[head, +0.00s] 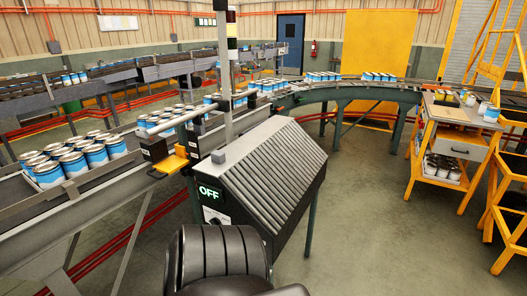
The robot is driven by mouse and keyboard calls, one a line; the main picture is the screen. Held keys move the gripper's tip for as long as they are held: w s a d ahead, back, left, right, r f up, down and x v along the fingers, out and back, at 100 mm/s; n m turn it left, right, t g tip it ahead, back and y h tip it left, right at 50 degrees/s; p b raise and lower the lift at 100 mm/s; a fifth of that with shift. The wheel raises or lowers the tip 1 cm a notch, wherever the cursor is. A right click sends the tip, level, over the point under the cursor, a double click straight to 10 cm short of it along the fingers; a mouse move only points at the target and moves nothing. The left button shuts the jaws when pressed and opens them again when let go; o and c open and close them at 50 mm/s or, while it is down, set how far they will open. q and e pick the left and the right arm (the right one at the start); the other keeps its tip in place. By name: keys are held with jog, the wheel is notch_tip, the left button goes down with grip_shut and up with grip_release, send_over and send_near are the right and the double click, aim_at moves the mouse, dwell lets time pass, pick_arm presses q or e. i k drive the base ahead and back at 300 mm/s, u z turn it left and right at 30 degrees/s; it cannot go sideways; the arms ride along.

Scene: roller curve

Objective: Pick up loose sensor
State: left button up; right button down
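I cannot tell for certain which part is the loose sensor. A small black box (153,148) sits at the near edge of the conveyor, beside a yellow bracket (171,162). A small grey block (219,156) is at the upper left corner of the dark control cabinet (268,172). Neither of my grippers shows in the head view. A black ribbed part at the bottom centre appears to be mine and hides the foot of the cabinet.
The conveyor (105,190) at left carries blue-and-white cans (75,165). The cabinet's panel (209,192) reads OFF. A curved roller conveyor (345,93) runs behind. A wooden-topped cart (455,114) and yellow ladder (505,175) stand at right. The floor between cabinet and cart is clear.

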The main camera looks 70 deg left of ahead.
aim_at(217, 157)
jog(key=u, duration=0.4)
jog(key=i, duration=1.5)
jog(key=u, duration=1.85)
jog(key=i, duration=0.9)
jog(key=u, duration=0.9)
